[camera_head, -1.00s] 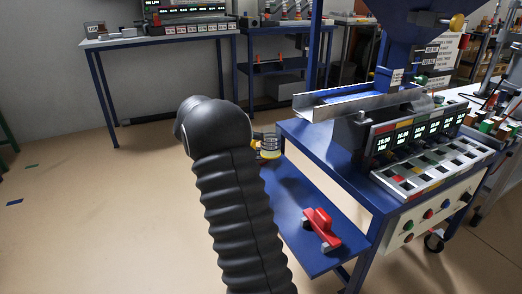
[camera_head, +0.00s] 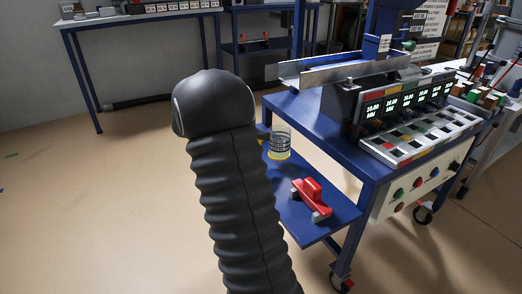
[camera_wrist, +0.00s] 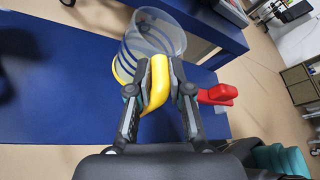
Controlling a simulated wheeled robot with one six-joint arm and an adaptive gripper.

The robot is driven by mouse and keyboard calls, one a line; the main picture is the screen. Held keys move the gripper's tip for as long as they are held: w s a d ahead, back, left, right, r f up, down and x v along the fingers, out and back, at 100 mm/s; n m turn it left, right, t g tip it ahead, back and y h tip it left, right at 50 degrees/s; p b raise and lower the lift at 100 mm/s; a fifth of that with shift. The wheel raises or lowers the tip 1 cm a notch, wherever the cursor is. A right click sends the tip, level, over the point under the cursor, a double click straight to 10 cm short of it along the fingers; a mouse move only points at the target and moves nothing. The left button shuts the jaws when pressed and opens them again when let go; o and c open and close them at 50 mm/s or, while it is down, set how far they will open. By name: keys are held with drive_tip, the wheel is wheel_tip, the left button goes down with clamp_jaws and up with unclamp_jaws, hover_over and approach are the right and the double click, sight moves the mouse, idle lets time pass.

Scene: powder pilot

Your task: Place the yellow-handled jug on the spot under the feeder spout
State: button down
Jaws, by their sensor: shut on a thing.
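The jug (camera_head: 281,143) is clear with a yellow base ring and stands out just right of my arm in the head view, by the far end of the low blue shelf. In the wrist view my gripper (camera_wrist: 159,88) is shut on its yellow handle (camera_wrist: 158,72), and the clear body (camera_wrist: 155,32) is beyond the fingers, over the blue shelf. I cannot tell whether its base touches the shelf. The feeder's metal trough (camera_head: 355,70) juts left above the blue bench. The spot under the spout is not discernible. My arm hides my gripper in the head view.
A red object with grey ends (camera_head: 312,198) lies on the low blue shelf (camera_head: 325,225), near the jug; it also shows in the wrist view (camera_wrist: 218,94). The blue bench (camera_head: 300,107) carries a display and button panel (camera_head: 405,105). Open floor lies left.

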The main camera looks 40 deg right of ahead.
drive_tip(key=shift+f+b, duration=0.35)
drive_tip(key=shift+f, duration=1.85)
drive_tip(key=c, duration=1.1)
unclamp_jaws()
drive_tip(key=shift+f, duration=0.1)
drive_tip(key=p+v, duration=0.2)
drive_tip(key=v, duration=1)
drive_tip(key=s+a+r+m+t+y, duration=0.1)
drive_tip(key=s+a+m+t+y, duration=0.3)
drive_tip(key=s+a+m, duration=0.2)
drive_tip(key=s+a+r+m+t+y, duration=0.1)
drive_tip(key=s+a+m+t+y, duration=0.3)
drive_tip(key=s+a, duration=0.6)
drive_tip(key=s+a+r+m+t+y, duration=0.1)
drive_tip(key=s+a+m+t+y, duration=0.3)
drive_tip(key=s+a+m, duration=0.4)
drive_tip(key=shift+s+a+m+b, duration=0.35)
drive_tip(key=shift+s+m, duration=0.15)
drive_tip(key=shift+s, duration=0.25)
